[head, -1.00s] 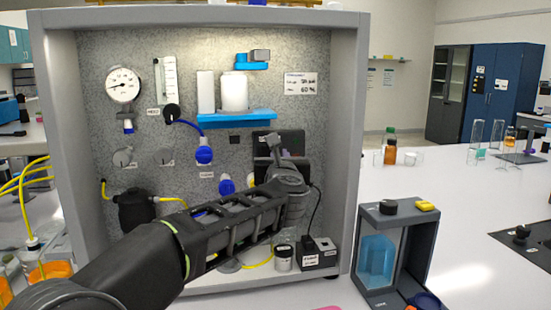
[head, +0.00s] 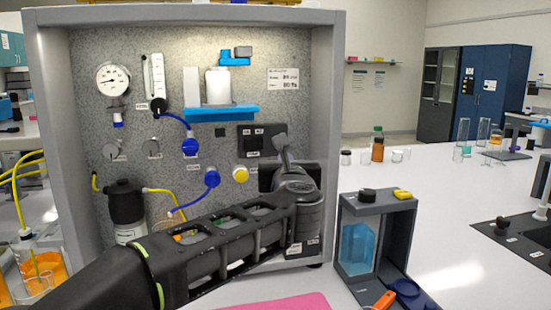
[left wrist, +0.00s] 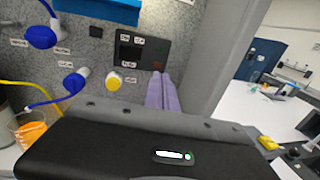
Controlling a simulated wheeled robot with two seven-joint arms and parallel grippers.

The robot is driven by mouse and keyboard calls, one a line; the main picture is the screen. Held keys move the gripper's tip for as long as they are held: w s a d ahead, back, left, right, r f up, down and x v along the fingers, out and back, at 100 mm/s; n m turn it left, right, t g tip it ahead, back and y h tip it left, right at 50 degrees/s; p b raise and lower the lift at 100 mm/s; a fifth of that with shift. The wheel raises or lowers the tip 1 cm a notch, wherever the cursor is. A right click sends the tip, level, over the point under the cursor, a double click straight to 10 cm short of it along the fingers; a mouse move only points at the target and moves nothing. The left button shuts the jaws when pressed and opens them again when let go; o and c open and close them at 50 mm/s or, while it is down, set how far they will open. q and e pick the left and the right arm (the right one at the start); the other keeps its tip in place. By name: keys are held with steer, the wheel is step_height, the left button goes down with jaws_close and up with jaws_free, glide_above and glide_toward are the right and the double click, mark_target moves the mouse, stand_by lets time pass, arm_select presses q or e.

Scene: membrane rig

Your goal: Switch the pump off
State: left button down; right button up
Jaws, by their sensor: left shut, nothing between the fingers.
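A dark switch panel (head: 246,132) with small white labels is on the speckled back wall of the rig. A black switch (head: 253,144) sits in it; its position is too small to tell. The panel also shows in the left wrist view (left wrist: 138,68), with a dim reddish patch at its lower right. My left gripper (head: 281,142) is shut and empty, its fingertips at the panel's right side. My right gripper is not in view.
A yellow knob (head: 240,175) and a blue connector (head: 211,179) lie below the panel, close to my left arm. A blue shelf (head: 222,112) holds a white container. The rig's grey right side wall (head: 330,120) stands right of my gripper. A grey-framed tank (head: 384,203) stands outside it.

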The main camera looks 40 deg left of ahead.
arm_select(q)
steer(key=shift+s+d, duration=0.3)
steer(key=shift+d, duration=0.35)
steer(key=shift+s+d, duration=0.3)
steer(key=shift+d, duration=0.3)
steer(key=shift+f, duration=0.1)
